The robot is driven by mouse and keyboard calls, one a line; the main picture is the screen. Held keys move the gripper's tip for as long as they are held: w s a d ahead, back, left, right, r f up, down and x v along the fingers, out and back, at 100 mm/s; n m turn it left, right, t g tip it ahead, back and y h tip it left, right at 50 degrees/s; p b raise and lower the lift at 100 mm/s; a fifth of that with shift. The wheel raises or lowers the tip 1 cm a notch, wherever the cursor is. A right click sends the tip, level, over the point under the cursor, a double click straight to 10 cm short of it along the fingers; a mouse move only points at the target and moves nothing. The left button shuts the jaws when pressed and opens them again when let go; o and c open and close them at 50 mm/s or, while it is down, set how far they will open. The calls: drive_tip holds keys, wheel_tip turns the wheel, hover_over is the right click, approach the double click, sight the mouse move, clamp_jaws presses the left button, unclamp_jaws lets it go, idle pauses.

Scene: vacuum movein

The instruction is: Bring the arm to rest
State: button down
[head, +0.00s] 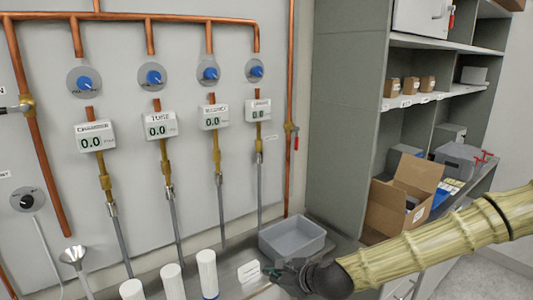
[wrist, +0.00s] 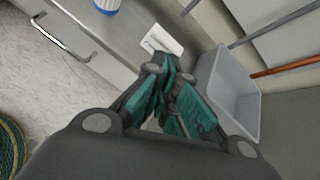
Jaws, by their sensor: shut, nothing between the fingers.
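My gripper (head: 280,272) is at the bottom of the head view, low over the bench and just in front of the grey bin. In the wrist view its teal-padded fingers (wrist: 166,85) are closed together with nothing between them. My arm reaches in from the right side of the head view. A small white card (head: 248,271) is beside the fingers on the left; it also shows beyond the fingertips in the wrist view (wrist: 161,40). I cannot tell whether the fingers touch the card.
A grey bin (head: 272,246) stands behind the gripper. White cylinders (head: 207,270) stand left of it. Gauges, valves and copper pipes (head: 130,16) line the wall. An open cardboard box (head: 388,208) and shelves (head: 440,95) are at the right. A drawer handle (wrist: 65,38) shows below the bench.

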drive_tip(key=s+d+f+n+g+h, duration=0.15)
drive_tip(key=s+f+n, duration=0.35)
drive_tip(key=s+f, duration=0.55)
drive_tip(key=s+d+f+n+g+h, duration=0.1)
drive_tip(key=s+d+f+n+g, duration=0.15)
drive_tip(key=s+f+n, duration=0.75)
drive_tip(key=s+d+f+n+g+h, duration=0.4)
drive_tip(key=s+d+f+n, duration=0.3)
drive_tip(key=s+d+f, duration=0.6)
drive_tip(key=s+d, duration=0.3)
drive_tip(key=s, duration=0.1)
drive_tip(key=shift+s+d+f+n+h, duration=0.15)
drive_tip(key=shift+d+n+h, duration=0.2)
drive_tip(key=shift+n, duration=0.05)
drive_tip(key=shift+a, duration=0.1)
